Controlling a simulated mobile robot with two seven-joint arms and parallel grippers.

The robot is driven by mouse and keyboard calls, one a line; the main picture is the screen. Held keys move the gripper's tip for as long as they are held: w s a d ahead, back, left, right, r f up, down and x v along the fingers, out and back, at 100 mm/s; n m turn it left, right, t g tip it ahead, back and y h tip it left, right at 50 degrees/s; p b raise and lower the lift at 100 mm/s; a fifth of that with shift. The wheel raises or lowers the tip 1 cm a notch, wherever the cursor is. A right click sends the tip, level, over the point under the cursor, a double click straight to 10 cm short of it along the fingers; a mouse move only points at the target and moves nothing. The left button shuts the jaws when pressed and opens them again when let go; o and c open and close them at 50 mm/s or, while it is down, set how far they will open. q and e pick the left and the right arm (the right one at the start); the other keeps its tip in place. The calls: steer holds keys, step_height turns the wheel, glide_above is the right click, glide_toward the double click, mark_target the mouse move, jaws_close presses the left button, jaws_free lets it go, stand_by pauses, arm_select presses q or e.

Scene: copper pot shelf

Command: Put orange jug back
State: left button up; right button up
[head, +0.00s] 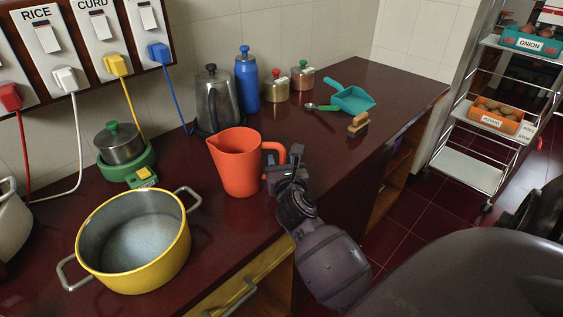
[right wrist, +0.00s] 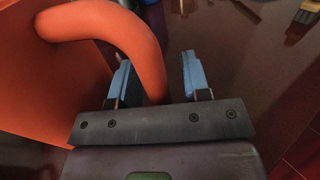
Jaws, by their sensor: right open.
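The orange jug (head: 236,163) stands upright on the dark red counter, spout to the left and handle to the right. My right gripper (head: 284,170) is at the handle, on the jug's right side. In the right wrist view the orange handle (right wrist: 146,58) curves down between the two blue fingers of my open right gripper (right wrist: 158,76). The jug body (right wrist: 38,95) fills the left of that view. Whether a finger touches the handle I cannot tell. My left gripper is out of view.
A yellow pot (head: 137,243) stands to the left. Behind the jug are a grey kettle (head: 214,100), a blue bottle (head: 247,80) and two small jars. A teal dustpan (head: 353,98) and wooden brush (head: 358,124) lie to the right. The counter (head: 395,92) is bare beyond the dustpan.

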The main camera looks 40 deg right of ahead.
steer(key=shift+r, duration=0.2)
steer(key=v, duration=1.2)
steer(key=shift+p, duration=0.3)
